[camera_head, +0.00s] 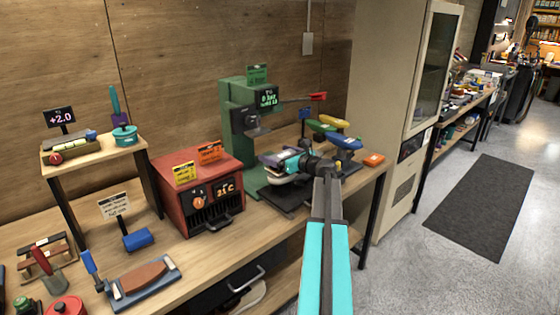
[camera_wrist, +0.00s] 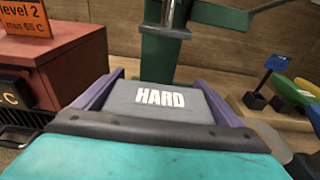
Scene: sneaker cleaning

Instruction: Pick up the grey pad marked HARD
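The grey pad (camera_wrist: 165,112) with white HARD lettering is in the middle of the wrist view, between the two purple fingers of my gripper (camera_wrist: 163,84). The fingers lie close along its left and right sides. I cannot tell whether they clamp it or only flank it. In the head view my gripper (camera_head: 287,157) is over the black base of the green press, in front of its column. The pad is too small there to make out clearly.
The green press (camera_head: 239,115) stands behind my gripper. A red heater box (camera_head: 200,190) is to its left. A tall cabinet (camera_head: 385,90) stands beyond the bench's right end.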

